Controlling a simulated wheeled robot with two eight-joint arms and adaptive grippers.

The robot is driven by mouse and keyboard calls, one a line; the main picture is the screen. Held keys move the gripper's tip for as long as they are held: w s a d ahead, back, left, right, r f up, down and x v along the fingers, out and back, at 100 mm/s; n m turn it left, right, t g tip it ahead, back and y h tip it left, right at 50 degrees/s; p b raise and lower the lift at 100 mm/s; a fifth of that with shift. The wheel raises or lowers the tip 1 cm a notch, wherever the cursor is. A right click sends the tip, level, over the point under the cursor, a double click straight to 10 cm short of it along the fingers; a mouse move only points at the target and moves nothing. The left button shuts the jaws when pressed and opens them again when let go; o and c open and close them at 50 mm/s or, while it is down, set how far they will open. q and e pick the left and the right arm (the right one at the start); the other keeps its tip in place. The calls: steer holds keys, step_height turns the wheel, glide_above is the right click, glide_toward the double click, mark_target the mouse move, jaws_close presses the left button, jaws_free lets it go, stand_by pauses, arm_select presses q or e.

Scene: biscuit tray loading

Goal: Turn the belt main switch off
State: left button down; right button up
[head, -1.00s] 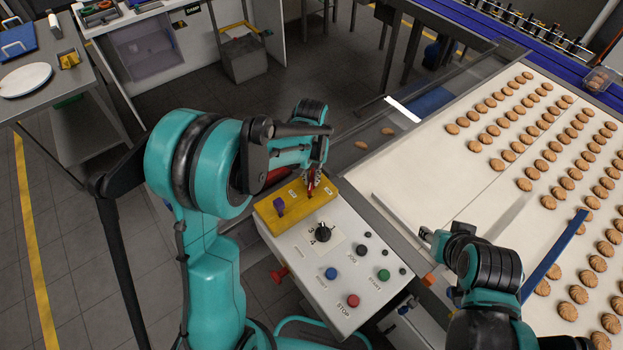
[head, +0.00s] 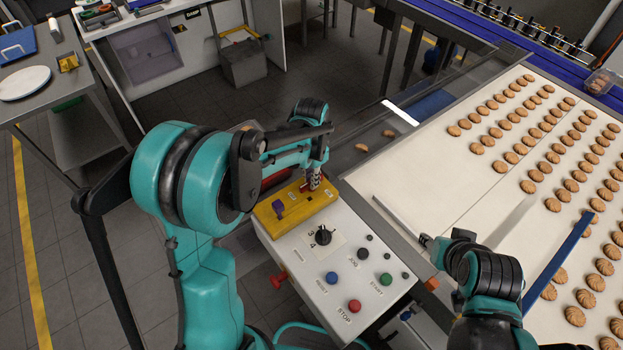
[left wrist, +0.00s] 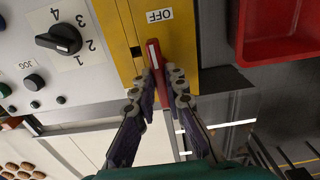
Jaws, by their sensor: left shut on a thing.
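The yellow switch box (head: 318,203) sits at the far end of the white control panel (head: 290,252). My left gripper (head: 312,183) is over the box's right part. In the left wrist view, the red switch handle (left wrist: 153,58) lies between the fingertips of my left gripper (left wrist: 158,82), which is shut on it. An OFF label (left wrist: 159,15) is on the yellow face beyond the handle's end.
The panel also has a black rotary dial (head: 323,235), a blue button (head: 332,278), a red button (head: 354,306) and a green button (head: 385,280). The belt (head: 430,180) carries rows of biscuits.

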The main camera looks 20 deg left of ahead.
stand_by(0.4)
arm_select(q)
steer(key=c, duration=1.6)
jaws_free()
steer(key=shift+o, duration=0.2)
steer(key=shift+r, duration=0.1)
step_height(320, 180, up, 12)
